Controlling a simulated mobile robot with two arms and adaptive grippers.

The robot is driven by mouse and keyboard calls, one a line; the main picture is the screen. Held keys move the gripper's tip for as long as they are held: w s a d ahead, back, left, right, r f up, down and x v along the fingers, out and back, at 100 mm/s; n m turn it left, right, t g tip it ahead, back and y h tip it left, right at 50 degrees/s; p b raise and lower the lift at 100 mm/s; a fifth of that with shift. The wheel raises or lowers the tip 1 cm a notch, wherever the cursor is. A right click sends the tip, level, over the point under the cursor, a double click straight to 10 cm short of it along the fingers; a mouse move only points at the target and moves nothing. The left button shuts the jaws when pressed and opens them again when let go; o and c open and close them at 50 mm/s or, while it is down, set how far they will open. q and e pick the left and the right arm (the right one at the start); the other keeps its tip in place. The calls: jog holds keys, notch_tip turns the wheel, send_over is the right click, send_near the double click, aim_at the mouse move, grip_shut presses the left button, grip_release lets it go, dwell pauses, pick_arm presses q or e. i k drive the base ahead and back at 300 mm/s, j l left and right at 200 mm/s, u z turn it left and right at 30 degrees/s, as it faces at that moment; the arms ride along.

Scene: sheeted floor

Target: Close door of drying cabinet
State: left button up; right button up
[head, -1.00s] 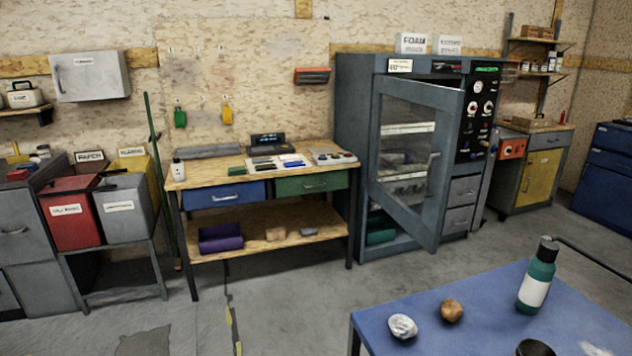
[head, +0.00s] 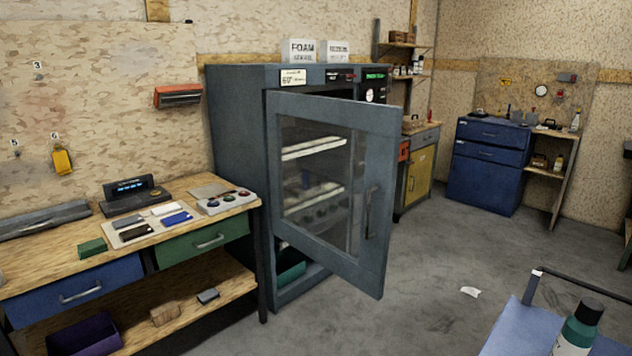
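The drying cabinet (head: 236,130) is a tall grey-blue cabinet in the middle of the head view, against the back wall. Its door (head: 388,150), a grey frame around a glass pane, stands open and swings out toward me. The door handle (head: 370,212) is a vertical bar on the door's right side. Neither of my grippers shows in the head view.
A workbench (head: 40,258) with blue and green drawers stands left of the cabinet. A blue table (head: 512,325) with a green bottle (head: 577,330) is at lower right. A white scrap (head: 470,291) lies on the floor. Floor right of the door is mostly clear.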

aim_at(382, 124)
jog(key=i+j+z, duration=0.1)
jog(key=i+j, duration=0.25)
jog(key=i+j+z, duration=0.1)
jog(key=i+j, duration=0.2)
jog(key=j, duration=0.3)
